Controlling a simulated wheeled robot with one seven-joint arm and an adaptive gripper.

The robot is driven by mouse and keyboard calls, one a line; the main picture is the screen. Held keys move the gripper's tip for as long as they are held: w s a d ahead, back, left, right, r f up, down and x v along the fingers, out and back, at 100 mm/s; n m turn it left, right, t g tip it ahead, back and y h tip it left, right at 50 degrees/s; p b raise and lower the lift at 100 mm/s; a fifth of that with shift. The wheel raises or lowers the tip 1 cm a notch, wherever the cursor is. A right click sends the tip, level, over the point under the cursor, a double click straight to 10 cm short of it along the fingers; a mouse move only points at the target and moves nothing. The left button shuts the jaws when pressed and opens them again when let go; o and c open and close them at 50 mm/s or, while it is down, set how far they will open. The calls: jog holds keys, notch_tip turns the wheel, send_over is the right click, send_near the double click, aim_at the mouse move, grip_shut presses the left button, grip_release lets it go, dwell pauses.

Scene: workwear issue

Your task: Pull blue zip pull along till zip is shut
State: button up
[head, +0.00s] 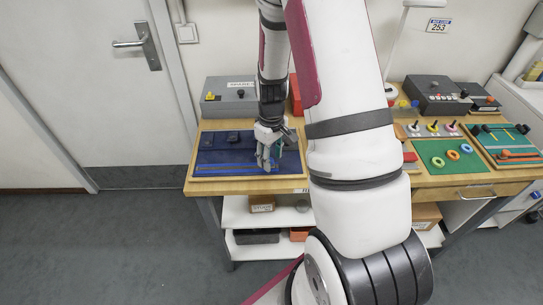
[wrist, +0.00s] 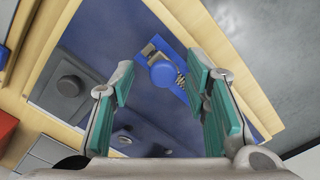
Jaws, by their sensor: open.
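The blue zip pull (wrist: 163,74) is a round blue knob in the upper middle of the wrist view. It sits on a brighter blue strip (wrist: 178,48), with a small metal piece (wrist: 149,50) beyond it and a short run of brass teeth (wrist: 181,82) beside it. My gripper (wrist: 161,68) is open, with one green-padded finger on each side of the knob in the picture. I cannot tell whether either finger touches it. In the head view my gripper (head: 266,160) is low over the dark blue board (head: 215,158), and hides the pull.
Dark knobs or fittings (wrist: 69,86) stand on the board. A grey box (head: 232,108) and a red box (head: 296,95) are behind it. Green boards with coloured rings (head: 452,155) and tools lie to the right, past my arm. The floor left of the bench is clear.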

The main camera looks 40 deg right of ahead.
notch_tip(320, 180, up, 12)
dwell(0.5)
dwell(0.4)
jog(key=s+a+r+t, duration=0.1)
jog(key=s+a+r, duration=0.2)
jog(key=a+r, duration=0.3)
jog(key=s+a+r+t, duration=0.2)
jog(key=a+r, duration=0.2)
jog(key=r, duration=0.5)
jog(key=s+a+r+m+t, duration=0.1)
jog(key=s+a+r+t, duration=0.1)
jog(key=s+a+r, duration=0.4)
jog(key=s+a, duration=0.1)
jog(key=s, duration=0.4)
jog(key=shift+s+r+m+t, duration=0.2)
jog(key=shift+s+m+t, duration=0.1)
jog(key=shift+m, duration=0.1)
jog(key=shift+d, duration=0.1)
